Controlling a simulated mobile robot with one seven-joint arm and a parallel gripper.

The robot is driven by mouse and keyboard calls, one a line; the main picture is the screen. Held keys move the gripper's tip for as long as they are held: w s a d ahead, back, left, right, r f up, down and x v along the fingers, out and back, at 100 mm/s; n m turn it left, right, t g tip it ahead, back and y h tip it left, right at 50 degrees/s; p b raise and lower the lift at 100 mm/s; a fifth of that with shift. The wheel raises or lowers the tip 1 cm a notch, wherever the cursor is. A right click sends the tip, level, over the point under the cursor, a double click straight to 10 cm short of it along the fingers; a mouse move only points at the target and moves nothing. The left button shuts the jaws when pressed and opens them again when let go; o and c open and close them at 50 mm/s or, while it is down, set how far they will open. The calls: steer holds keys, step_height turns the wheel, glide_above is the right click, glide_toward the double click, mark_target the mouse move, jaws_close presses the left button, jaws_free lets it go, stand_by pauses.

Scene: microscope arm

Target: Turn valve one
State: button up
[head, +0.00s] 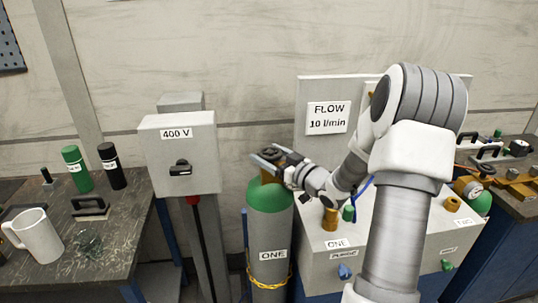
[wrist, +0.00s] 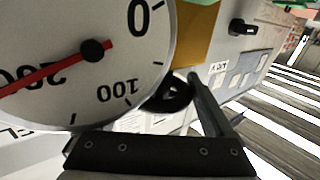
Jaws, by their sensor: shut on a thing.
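Valve one is a dark handwheel (head: 273,154) on the brass top of the green and grey gas cylinder labelled ONE (head: 270,222). My gripper (head: 267,159) reaches in from the right at the cylinder top, and its jaws are shut on the handwheel. In the wrist view the black handwheel (wrist: 170,96) sits just ahead of the dark gripper palm, beside a finger. A large round gauge (wrist: 70,40) with a red needle fills the left of that view and hides part of the valve. The wheel's turn angle cannot be told.
A grey 400 V box (head: 178,155) with a black switch stands left of the cylinder. A bench on the left holds a white mug (head: 35,236) and two bottles. A white cabinet (head: 385,235) with knobs and a FLOW sign (head: 328,117) stands right.

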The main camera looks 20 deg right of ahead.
steer(key=shift+r+n+g+y+p, duration=0.1)
steer(key=shift+n+g+y+p, duration=0.45)
steer(key=shift+n+y, duration=0.8)
steer(key=shift+a+g+y, duration=0.1)
steer(key=shift+g+y, duration=0.25)
steer(key=shift+y, duration=0.1)
steer(key=o, duration=1.1)
steer(key=b+v, duration=0.1)
steer(key=v, duration=1.6)
steer(key=shift+s, duration=0.2)
steer(key=shift+w, duration=0.1)
